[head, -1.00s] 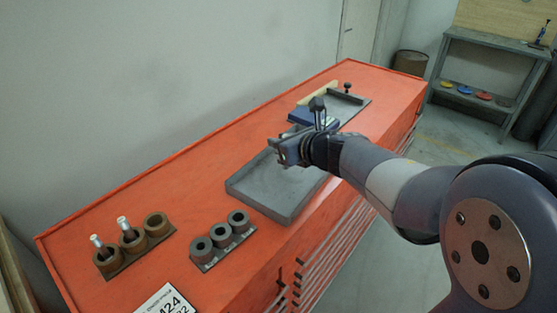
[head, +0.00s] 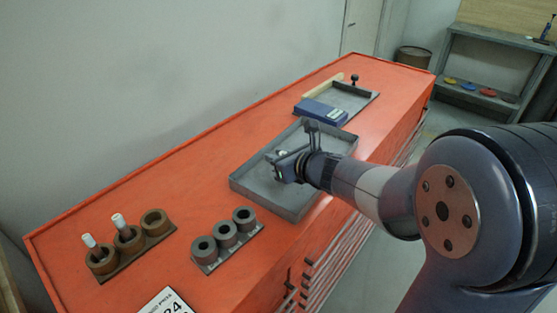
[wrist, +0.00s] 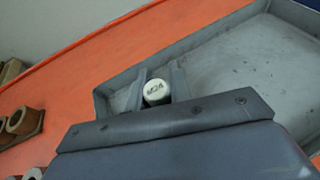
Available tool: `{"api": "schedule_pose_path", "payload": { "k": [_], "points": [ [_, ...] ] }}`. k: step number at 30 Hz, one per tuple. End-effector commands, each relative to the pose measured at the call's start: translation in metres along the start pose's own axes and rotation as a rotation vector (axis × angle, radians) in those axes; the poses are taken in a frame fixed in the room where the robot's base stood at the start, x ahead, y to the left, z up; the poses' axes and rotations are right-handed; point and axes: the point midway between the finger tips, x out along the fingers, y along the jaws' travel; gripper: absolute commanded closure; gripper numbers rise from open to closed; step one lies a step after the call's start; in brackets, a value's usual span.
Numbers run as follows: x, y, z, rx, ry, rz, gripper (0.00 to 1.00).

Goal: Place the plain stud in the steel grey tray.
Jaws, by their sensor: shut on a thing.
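My gripper (head: 284,162) is over the grey tray (head: 262,198) in the middle of the orange cabinet top. In the wrist view its two fingers (wrist: 157,88) are shut on a stud (wrist: 156,92) with a white round end marked M24. The stud's lower part is hidden, and I cannot tell whether it touches the tray floor. The tray also shows in the wrist view (wrist: 235,62), its bare floor to the right of the fingers. Two other white-ended studs (head: 119,221) (head: 89,241) stand tilted in brown ring holders at the left.
A brown ring block (head: 155,221) and a block of grey rings (head: 225,232) stand left of the tray. Behind it lie a blue box (head: 320,111) and a second grey tray (head: 362,97). A number card (head: 165,303) lies at the near edge.

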Motion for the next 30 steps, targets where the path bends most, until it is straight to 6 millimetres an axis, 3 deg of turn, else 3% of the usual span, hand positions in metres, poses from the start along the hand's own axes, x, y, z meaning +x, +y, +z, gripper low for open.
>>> {"api": "schedule_pose_path", "payload": {
  "k": [11,12,18,30],
  "points": [
    [0.0015,-0.0001,-0.0032,-0.001,-0.002,0.000,1.00],
    [0.0009,-0.0001,-0.0021,0.000,-0.001,0.000,0.76],
    [0.0008,-0.0001,-0.0020,0.000,0.000,0.000,0.60],
    [-0.0021,-0.0002,0.0027,-0.001,-0.001,-0.001,0.58]
  ]
}}
